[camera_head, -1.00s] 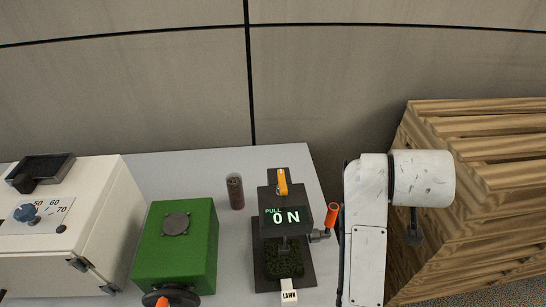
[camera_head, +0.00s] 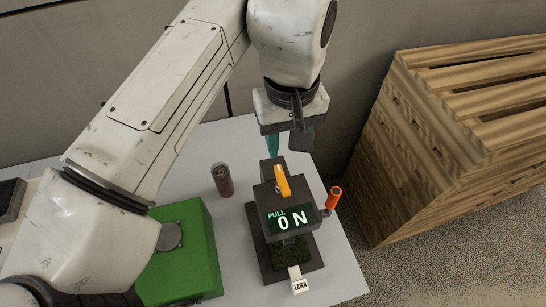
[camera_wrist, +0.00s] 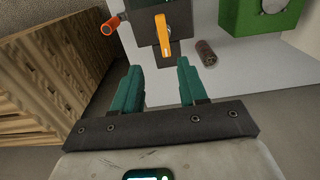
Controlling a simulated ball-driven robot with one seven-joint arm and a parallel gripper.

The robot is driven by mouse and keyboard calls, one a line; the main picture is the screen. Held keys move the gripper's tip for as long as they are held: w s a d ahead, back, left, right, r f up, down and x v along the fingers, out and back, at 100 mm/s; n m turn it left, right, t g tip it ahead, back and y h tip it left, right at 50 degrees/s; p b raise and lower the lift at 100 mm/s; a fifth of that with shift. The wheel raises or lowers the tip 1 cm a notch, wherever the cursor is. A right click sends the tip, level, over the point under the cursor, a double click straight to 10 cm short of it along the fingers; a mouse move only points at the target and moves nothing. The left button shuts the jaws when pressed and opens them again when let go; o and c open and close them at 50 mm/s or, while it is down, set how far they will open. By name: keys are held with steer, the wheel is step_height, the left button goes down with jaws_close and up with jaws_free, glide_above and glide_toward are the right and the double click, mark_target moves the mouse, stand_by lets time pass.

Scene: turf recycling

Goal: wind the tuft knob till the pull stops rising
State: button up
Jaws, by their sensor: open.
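The dark tuft tester (camera_head: 290,218) stands on the grey table, and its green display reads "PULL 0 N". A yellow-orange lever (camera_head: 282,181) is on its top. A crank with an orange-red grip (camera_head: 334,197) sticks out at its right side; I take this for the tuft knob, but no label shows. A dark green turf sample (camera_head: 290,248) sits under the head, with a white "LAWN" tag (camera_head: 299,283) in front. My gripper (camera_head: 288,146) is open and empty above and behind the tester. In the wrist view, its teal fingers (camera_wrist: 158,78) point towards the lever (camera_wrist: 162,36), apart from it.
A green box (camera_head: 185,262) stands left of the tester, partly behind my arm. A small brown cylinder (camera_head: 222,180) stands between them. A slatted wooden crate (camera_head: 400,150) stands on the floor to the right. A wall runs close behind the table.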

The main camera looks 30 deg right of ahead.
mark_target(282, 178)
steer(key=f+b, duration=0.2)
steer(key=f, duration=0.1)
steer(key=f+b, duration=0.2)
steer(key=f, duration=0.2)
steer(key=f+b, duration=0.3)
steer(key=shift+a+f, duration=0.35)
steer(key=shift+c, duration=0.2)
jaws_close()
